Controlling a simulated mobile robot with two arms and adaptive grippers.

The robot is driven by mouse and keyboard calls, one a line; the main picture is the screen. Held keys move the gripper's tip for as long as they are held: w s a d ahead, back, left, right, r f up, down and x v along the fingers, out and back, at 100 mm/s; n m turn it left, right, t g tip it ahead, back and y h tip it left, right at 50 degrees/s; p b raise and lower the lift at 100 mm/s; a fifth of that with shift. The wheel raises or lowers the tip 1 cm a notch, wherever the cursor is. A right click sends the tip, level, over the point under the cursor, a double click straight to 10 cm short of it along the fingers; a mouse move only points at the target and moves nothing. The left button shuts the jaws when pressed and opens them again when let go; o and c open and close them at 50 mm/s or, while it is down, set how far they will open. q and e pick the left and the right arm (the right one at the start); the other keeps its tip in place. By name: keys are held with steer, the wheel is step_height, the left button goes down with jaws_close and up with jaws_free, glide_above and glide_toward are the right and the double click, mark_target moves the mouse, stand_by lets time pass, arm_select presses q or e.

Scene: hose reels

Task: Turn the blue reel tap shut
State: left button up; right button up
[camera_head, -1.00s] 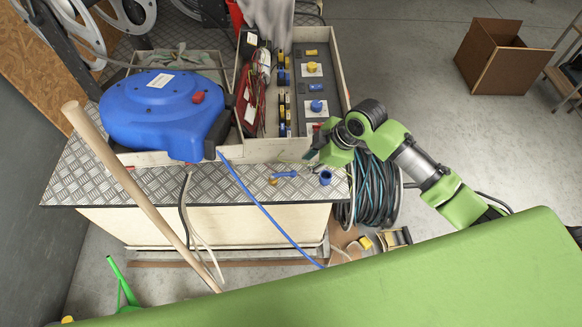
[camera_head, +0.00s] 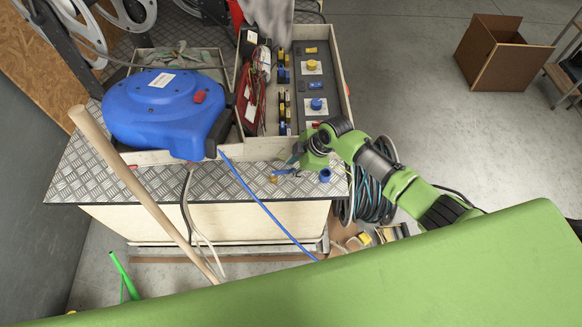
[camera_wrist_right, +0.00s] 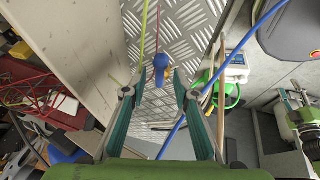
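The blue tap (camera_head: 287,172), with a brass part at its left end, sits at the front edge of the checker-plate bench, right of the big blue hose reel (camera_head: 165,110). My right gripper (camera_head: 295,158) is just above and behind the tap in the head view, pointing left. In the right wrist view the blue tap handle (camera_wrist_right: 163,66) shows between the tips of the two teal fingers (camera_wrist_right: 161,78). The fingers are apart, and I see no clear contact with the handle. My left gripper is in neither view.
A parts tray (camera_head: 343,75) with switches and red cable stands behind the tap. A small blue ring-shaped piece (camera_head: 325,176) is right of it. A blue hose (camera_head: 262,208) hangs over the bench front, and a wooden pole (camera_head: 140,190) leans at the left.

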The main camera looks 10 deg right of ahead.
steer(key=shift+w+a+f, duration=0.15)
steer(key=shift+a+f, duration=0.1)
steer(key=shift+f, duration=0.35)
steer(key=shift+c, duration=0.4)
jaws_close()
